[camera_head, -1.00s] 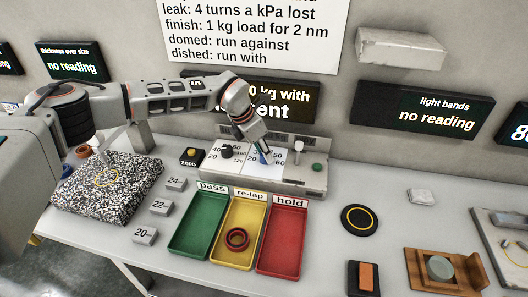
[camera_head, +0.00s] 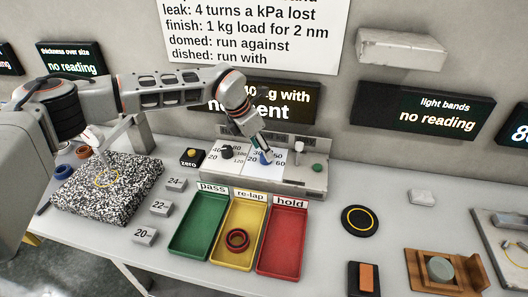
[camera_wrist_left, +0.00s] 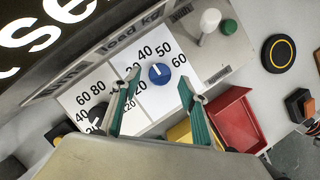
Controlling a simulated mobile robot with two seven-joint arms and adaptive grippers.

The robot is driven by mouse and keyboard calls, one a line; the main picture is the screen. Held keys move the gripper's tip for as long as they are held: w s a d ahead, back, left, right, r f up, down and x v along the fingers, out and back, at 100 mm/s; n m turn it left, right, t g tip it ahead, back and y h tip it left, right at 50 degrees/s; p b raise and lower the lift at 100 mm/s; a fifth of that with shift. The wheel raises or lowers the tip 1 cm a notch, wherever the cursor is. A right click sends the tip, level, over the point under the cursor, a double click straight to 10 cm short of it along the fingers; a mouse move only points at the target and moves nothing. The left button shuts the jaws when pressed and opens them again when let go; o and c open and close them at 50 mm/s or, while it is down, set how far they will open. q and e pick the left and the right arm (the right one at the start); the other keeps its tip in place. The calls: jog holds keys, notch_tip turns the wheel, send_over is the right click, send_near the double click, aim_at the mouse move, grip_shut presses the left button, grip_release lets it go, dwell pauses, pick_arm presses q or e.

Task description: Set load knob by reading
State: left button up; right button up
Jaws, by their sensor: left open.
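The blue load knob (camera_wrist_left: 159,73) sits on a white dial panel marked 20 to 60, beneath the label "load kg". Its white pointer mark tilts slightly towards the upper left in the wrist view. My left gripper (camera_wrist_left: 158,78) is open, with one teal finger on either side of the knob in that view; I cannot tell whether they touch it. In the head view, my left gripper (camera_head: 264,152) comes down over the knob on the control box (camera_head: 290,184). The text display (camera_head: 290,103) behind is partly hidden by my arm; "40" and "with" show. My right gripper is out of view.
A dark knob (camera_head: 227,152) with its own dial stands left of the load dial, a green-topped one (camera_head: 316,168) right. Green (camera_head: 190,240), yellow (camera_head: 222,252) and red (camera_head: 267,262) trays lie in front; the yellow holds a dark red ring. The light bands display (camera_head: 425,110) reads "no reading".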

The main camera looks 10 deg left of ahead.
pick_arm(q)
jog(key=v, duration=0.9)
jog(key=shift+r, duration=0.25)
jog(key=shift+s, duration=0.1)
